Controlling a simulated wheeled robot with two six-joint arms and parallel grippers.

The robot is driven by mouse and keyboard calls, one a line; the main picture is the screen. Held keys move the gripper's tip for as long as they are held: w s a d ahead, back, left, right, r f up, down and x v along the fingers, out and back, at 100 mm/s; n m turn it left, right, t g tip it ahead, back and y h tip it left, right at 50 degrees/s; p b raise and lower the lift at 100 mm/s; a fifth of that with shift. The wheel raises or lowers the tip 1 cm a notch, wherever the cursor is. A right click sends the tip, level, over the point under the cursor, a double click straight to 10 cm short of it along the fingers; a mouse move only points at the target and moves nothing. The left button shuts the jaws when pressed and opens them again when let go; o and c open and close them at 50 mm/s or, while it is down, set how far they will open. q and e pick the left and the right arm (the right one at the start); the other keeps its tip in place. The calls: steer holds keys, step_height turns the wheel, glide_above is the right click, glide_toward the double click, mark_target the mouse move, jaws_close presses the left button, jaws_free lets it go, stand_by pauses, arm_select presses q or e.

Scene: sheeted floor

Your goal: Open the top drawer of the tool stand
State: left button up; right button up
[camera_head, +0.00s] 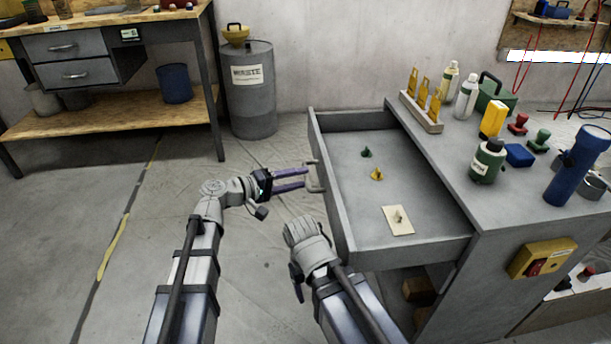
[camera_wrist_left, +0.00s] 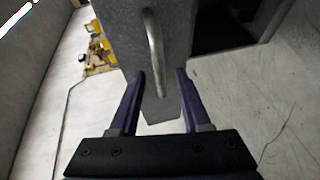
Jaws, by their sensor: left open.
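The grey tool stand (camera_head: 500,265) is at the right in the head view. Its top drawer (camera_head: 347,218) is pulled out well to the left, with its inside showing. The drawer's metal handle (camera_head: 316,184) is on the front panel and also shows in the left wrist view (camera_wrist_left: 153,40). My left gripper (camera_head: 306,178) is open at the handle, its purple fingers pointing at the drawer front. In the left wrist view the handle's end lies between the open fingers (camera_wrist_left: 160,75); contact cannot be told. My right arm's wrist (camera_head: 308,242) is below the drawer front; its fingers are hidden.
Small green (camera_head: 366,153) and yellow (camera_head: 377,174) pieces and a pale card (camera_head: 398,220) lie in the drawer. Bottles, a yellow-tool rack (camera_head: 421,112) and a blue flashlight (camera_head: 577,165) stand on top. A waste bin (camera_head: 250,100) and workbench (camera_head: 110,122) are behind. Left floor is clear.

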arm_select(q)
steer(key=shift+p+v, duration=0.3)
steer(key=shift+v, duration=2)
arm_select(e)
steer(key=shift+r, duration=0.45)
